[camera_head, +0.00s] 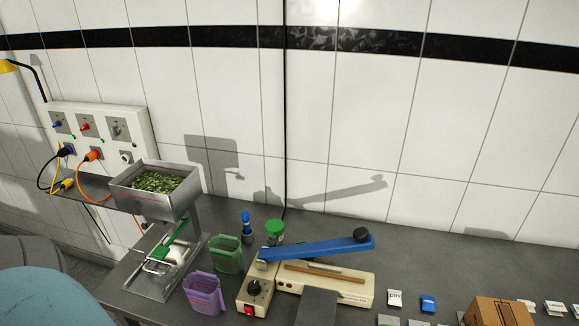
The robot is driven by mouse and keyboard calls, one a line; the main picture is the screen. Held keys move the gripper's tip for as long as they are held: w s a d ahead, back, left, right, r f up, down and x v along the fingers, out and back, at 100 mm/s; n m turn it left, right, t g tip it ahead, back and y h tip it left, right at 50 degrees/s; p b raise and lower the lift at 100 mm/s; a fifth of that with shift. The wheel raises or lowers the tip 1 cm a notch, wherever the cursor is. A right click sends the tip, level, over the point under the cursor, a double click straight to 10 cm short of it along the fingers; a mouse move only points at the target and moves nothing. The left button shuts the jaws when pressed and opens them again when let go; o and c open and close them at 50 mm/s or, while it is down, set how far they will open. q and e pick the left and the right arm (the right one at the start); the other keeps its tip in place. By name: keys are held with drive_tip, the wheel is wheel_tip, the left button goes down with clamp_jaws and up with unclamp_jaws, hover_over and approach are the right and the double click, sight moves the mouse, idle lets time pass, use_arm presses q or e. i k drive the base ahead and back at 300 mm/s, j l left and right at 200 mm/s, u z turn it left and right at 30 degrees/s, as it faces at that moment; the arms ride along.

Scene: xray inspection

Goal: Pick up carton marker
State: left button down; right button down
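A blue marker-like item (246,222) stands upright in a small dark holder (248,238) near the back of the grey counter. I take it for the carton marker, but it is too small to read any label. The holder hides its lower end. Neither of my grippers shows in the head view.
A green-lidded jar (274,232) stands right of the holder, and a blue-armed sealer (318,248) lies in front. A green container (226,254), a purple container (204,292) and a metal hopper (155,190) are to the left. A cardboard box (497,312) is at right.

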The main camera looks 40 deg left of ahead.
sight(245, 215)
drive_tip(key=u, duration=1.65)
drive_tip(key=i+j, duration=0.1)
drive_tip(key=j, duration=0.35)
drive_tip(key=i+j+z, duration=0.15)
drive_tip(key=j, duration=0.3)
